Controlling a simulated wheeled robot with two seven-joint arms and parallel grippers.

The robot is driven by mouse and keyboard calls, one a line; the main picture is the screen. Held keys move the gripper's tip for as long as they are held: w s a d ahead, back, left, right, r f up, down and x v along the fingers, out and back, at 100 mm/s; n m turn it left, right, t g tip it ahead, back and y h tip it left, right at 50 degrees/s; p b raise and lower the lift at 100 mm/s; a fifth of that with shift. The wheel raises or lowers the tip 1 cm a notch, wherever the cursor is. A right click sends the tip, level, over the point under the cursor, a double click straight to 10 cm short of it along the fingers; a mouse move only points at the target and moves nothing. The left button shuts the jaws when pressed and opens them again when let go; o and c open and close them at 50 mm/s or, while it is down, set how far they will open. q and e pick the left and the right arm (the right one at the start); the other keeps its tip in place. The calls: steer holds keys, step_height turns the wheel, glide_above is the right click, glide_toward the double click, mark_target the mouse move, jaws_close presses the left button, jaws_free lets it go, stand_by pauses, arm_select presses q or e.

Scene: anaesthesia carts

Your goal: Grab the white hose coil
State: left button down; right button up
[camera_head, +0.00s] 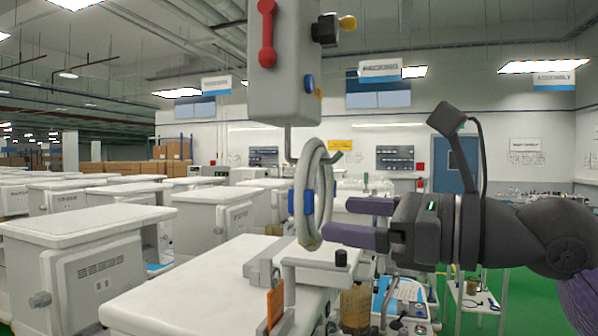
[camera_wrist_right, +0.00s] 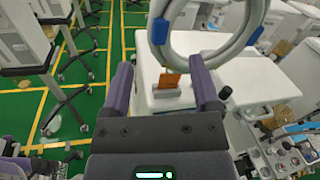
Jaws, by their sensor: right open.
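The white hose coil (camera_head: 301,172) hangs from a hook under a grey box in the head view, seen nearly edge-on, with blue clips around it. In the right wrist view the coil (camera_wrist_right: 205,58) crosses the top, its lower arc beyond the fingers. My right gripper (camera_head: 338,220) is open, its purple fingers pointing left beside the coil's lower right side. Nothing is held between the fingers (camera_wrist_right: 163,70). Whether a fingertip touches the coil is unclear. Purple parts at the lower left of the wrist view may be my left gripper; its jaws are unclear.
The grey hanging box (camera_head: 283,85) carries a red handle. A white cart (camera_head: 190,285) stands below the coil, with a bracket and an orange tag (camera_head: 275,305). More white carts stand to the left. Green floor (camera_wrist_right: 110,60) shows between carts.

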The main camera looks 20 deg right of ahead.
mark_target(312, 218)
steer(key=p+x, duration=0.1)
steer(key=x, duration=0.1)
steer(key=p+x, duration=0.1)
steer(key=x, duration=0.1)
steer(key=p+x, duration=0.1)
steer(key=x, duration=0.1)
steer(key=shift+f, duration=0.3)
steer(key=shift+w+a+f, duration=0.15)
steer(key=shift+w, duration=0.15)
steer(key=shift+f, duration=0.1)
jaws_close()
